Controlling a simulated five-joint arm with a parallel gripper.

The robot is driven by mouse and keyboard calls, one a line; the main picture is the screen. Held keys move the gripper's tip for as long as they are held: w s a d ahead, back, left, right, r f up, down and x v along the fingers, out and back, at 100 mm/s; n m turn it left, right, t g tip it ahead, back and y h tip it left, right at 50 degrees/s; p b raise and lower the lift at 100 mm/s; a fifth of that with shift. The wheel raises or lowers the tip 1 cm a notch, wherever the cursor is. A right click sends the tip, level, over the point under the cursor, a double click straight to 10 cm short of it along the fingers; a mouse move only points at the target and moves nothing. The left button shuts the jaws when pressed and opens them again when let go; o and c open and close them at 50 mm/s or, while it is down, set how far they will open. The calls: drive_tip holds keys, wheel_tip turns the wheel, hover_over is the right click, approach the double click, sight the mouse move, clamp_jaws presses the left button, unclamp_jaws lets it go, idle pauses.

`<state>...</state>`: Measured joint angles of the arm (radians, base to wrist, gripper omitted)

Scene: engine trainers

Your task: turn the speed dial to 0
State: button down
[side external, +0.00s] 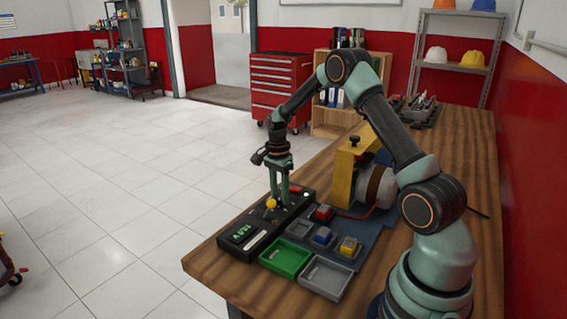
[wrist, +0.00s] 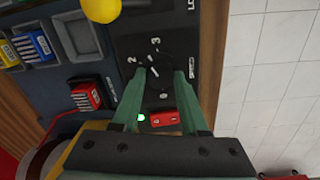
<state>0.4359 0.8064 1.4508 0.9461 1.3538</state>
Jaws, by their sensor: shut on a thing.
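My gripper (wrist: 160,74) reaches straight down onto the black control panel (side external: 238,236), and it also shows in the side view (side external: 281,197). In the wrist view its two green fingers are closed on the dark speed dial (wrist: 158,80), one on each side. White figures 2 and 3 show on the panel just beyond the fingertips. The fingers cover other marks, and I cannot tell for sure which figure the dial points at. In the side view the dial is hidden by the fingers.
A yellow ball knob (side external: 271,203) stands close by the gripper. A lit green lamp (side external: 307,195) and a red switch (wrist: 165,118) lie near the dial. Green (side external: 286,257) and grey (side external: 325,277) trays and small coloured blocks lie alongside. A yellow-framed motor (side external: 342,178) stands behind.

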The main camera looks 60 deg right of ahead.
drive_tip(key=n, duration=0.4)
drive_tip(key=shift+a+n, duration=0.15)
drive_tip(key=shift+n, duration=0.25)
drive_tip(key=n, duration=0.4)
drive_tip(key=shift+w+a+n, duration=0.1)
drive_tip(key=shift+n, duration=0.2)
drive_tip(key=n, duration=0.4)
drive_tip(key=shift+n+t, duration=0.3)
drive_tip(key=n, duration=1)
drive_tip(key=shift+a+n+t+h, duration=0.1)
drive_tip(key=shift+n+t+h, duration=0.2)
drive_tip(key=shift+n+t, duration=0.1)
drive_tip(key=n, duration=0.5)
drive_tip(key=shift+s+n, duration=0.2)
drive_tip(key=shift+n, duration=0.5)
drive_tip(key=shift+c, duration=2.2)
unclamp_jaws()
